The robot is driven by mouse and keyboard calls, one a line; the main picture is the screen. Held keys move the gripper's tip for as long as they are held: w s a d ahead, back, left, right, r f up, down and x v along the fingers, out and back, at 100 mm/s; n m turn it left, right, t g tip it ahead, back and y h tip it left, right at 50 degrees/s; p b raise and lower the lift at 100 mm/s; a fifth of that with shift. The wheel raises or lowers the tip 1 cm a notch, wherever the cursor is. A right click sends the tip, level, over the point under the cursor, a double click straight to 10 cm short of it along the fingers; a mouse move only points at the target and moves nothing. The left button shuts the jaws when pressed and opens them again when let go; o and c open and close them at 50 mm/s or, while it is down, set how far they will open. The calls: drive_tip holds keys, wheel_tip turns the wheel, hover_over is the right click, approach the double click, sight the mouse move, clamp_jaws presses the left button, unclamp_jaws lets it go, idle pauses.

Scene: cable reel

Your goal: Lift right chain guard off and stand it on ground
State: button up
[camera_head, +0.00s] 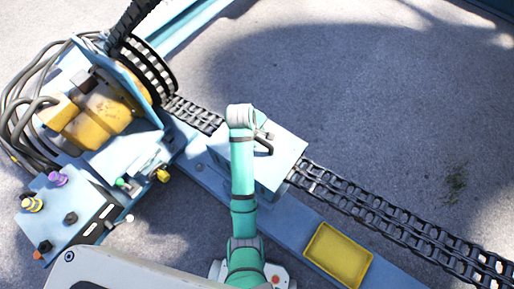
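A pale blue box-like chain guard (285,150) sits over the chain (370,208) in the middle of the head view, with chain coming out at both ends. A dark handle (264,151) stands on its top. My teal arm reaches up over the guard's left part and hides some of it. My gripper (261,137) is at the top of the guard, close by the handle. It is small and partly hidden by the arm, so I cannot tell whether its fingers are open or touch the handle.
A yellow tray (338,254) lies on the blue beam (302,226) at the lower right. At left are a yellow motor (102,112), black cables (17,100) and a control box (68,215) with knobs. Grey ground (370,100) at the upper right is free, with a grass tuft (456,183).

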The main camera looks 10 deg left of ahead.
drive_tip(key=shift+s+d, duration=0.1)
drive_tip(key=shift+s, duration=0.1)
drive_tip(key=c, duration=0.3)
drive_tip(key=shift+a, duration=0.25)
clamp_jaws()
drive_tip(key=shift+s, duration=0.1)
drive_tip(key=shift+d, duration=0.2)
drive_tip(key=shift+w+a+r, duration=0.1)
drive_tip(key=shift+w+r, duration=0.05)
drive_tip(key=shift+w, duration=0.05)
